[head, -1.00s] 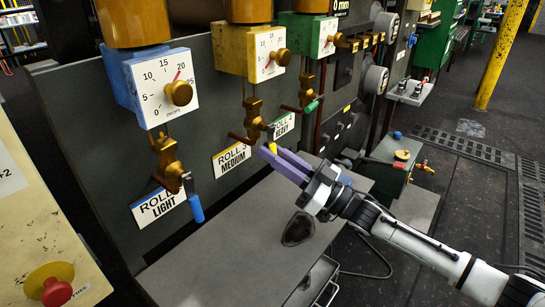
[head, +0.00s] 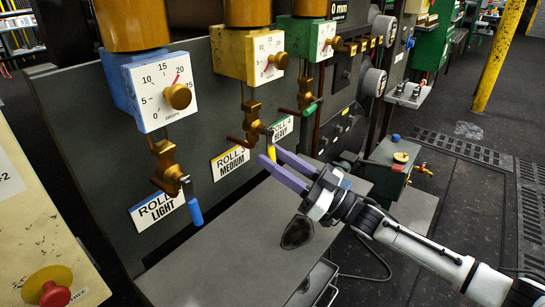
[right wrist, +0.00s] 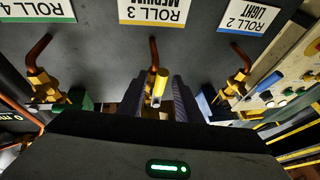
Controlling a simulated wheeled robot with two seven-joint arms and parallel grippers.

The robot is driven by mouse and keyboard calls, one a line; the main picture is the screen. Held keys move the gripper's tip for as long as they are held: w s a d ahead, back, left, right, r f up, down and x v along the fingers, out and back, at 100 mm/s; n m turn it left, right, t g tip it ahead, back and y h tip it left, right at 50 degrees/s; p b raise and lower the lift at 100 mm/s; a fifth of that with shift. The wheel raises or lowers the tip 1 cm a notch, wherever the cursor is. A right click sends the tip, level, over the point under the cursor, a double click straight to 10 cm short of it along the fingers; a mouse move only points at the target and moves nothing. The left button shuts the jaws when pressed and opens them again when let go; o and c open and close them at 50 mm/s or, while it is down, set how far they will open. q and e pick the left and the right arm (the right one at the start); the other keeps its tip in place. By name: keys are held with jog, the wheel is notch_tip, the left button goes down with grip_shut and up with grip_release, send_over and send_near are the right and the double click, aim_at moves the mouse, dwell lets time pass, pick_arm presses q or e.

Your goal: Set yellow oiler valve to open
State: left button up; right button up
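The yellow oiler (head: 232,55) hangs on the dark panel, with a white dial and gold knob. Below it is its brass valve (head: 251,120), with a yellow lever (head: 271,150) that points mostly downward. My right gripper (head: 270,154) is open at the lever, its two purple fingers spread apart below the valve. In the right wrist view the yellow lever (right wrist: 161,82) stands between the dark fingers, with a gap beside it; I cannot tell whether either finger touches it. My left gripper is not in view.
The blue oiler (head: 150,90) with a down-pointing blue lever (head: 195,211) is at the left. The green oiler (head: 305,35) with a green lever (head: 311,107) is at the right. A grey ledge (head: 225,245) lies below. A red stop button (head: 54,293) is at lower left.

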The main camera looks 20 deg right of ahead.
jog(key=v, duration=0.9)
jog(key=shift+s, duration=0.15)
jog(key=shift+f, duration=0.1)
